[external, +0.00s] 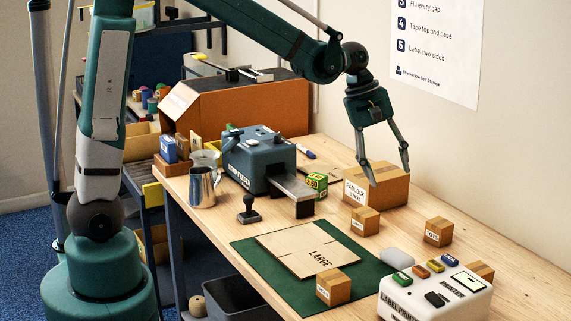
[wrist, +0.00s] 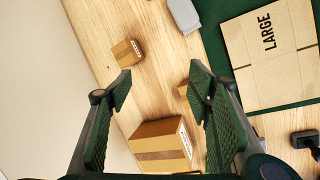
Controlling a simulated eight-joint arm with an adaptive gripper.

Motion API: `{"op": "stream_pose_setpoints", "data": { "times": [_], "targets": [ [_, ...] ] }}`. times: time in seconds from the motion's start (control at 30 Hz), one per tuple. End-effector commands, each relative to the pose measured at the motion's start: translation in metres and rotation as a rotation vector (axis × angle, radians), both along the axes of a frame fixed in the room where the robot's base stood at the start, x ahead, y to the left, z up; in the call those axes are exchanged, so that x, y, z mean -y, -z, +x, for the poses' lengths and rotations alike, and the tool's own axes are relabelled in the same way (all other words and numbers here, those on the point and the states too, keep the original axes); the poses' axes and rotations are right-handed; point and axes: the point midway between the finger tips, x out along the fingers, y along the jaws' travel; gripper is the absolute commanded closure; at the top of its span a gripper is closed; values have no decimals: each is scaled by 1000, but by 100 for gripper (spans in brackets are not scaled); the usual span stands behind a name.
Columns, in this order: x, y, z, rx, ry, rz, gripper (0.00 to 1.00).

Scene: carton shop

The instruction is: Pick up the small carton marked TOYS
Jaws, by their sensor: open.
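A small brown carton (external: 438,232) stands on the bench towards the wall; its white label seems to read TOYS. What appears to be the same carton (wrist: 127,53) is in the wrist view, above and left of the gap between my fingers, its label edge-on. My gripper (external: 388,177) is open and empty, in the air near the large PADLOCK carton (external: 377,185). In the wrist view my gripper (wrist: 158,88) has its fingers wide apart, with bare bench between the tips. The right finger partly hides another small carton (wrist: 183,89).
Other small cartons stand nearby: one (external: 365,221) before the PADLOCK carton, one (external: 333,288) on the green mat's edge, one (external: 481,270) behind the label printer (external: 435,300). A flat LARGE carton (external: 305,249) lies on the mat. Bench around the TOYS carton is clear.

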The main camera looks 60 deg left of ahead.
Motion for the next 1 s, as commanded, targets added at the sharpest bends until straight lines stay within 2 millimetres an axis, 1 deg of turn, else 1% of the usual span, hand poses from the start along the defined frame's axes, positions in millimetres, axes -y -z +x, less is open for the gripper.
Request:
{"op": "stream_pose_setpoints", "data": {
  "times": [0.03,0.1,0.5,0.8,1.0],
  "targets": [
    [2,0,9,-13,-18,-10,49],
    [6,3,19,-35,-48,-26,49],
    [26,31,72,-162,-217,-107,49],
    [41,59,106,-262,-341,-156,49],
    [50,78,123,-322,-413,-182,49]
  ]
}}
